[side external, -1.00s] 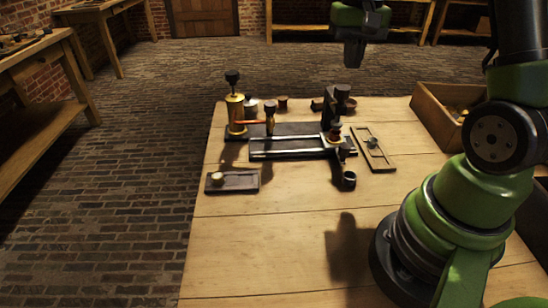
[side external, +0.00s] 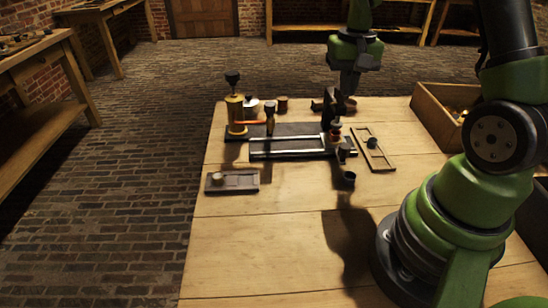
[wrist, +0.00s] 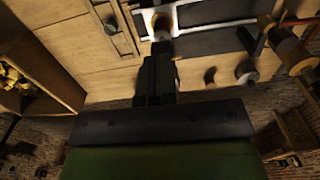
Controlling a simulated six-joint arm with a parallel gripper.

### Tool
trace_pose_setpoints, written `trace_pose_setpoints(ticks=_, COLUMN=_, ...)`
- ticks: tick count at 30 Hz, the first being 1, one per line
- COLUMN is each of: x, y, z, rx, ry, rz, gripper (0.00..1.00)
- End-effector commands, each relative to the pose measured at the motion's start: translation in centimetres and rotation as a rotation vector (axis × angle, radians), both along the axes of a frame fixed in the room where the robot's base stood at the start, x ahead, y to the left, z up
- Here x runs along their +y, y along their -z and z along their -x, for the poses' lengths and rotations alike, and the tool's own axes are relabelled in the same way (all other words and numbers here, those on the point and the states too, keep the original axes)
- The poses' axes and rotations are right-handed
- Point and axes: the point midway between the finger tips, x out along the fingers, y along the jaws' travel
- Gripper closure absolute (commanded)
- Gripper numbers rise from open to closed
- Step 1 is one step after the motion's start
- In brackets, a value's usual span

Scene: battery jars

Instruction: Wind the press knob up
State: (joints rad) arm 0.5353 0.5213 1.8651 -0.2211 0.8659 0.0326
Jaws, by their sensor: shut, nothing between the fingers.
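A brass cylinder (side external: 235,112) with a black knob (side external: 232,77) on top stands upright at the board's left end, well away from my gripper. I cannot tell which of these carries the press knob. In the wrist view my gripper (wrist: 158,62) has its fingers together, pointing toward a copper-coloured round part (wrist: 161,22) at the rail's end.
A dark board with a pale rail (side external: 290,154) fills the table's middle. Small trays lie at left (side external: 232,181) and right (side external: 374,149). A grey jar (side external: 251,106) and brown cup (side external: 282,104) stand at the back. A wooden box (side external: 436,115) is at right.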

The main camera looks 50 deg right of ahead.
Motion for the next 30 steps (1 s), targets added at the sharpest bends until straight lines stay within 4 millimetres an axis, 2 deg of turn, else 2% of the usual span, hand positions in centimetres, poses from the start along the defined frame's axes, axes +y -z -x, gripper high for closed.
trace_pose_setpoints(ticks=1, x=0.04, y=1.16, z=0.11, rx=0.017, ry=-0.020, rz=-0.004, gripper=1.00)
trace_pose_setpoints(ticks=30, x=-0.19, y=1.17, z=0.68, rx=0.021, ry=-0.015, rz=-0.002, gripper=1.00)
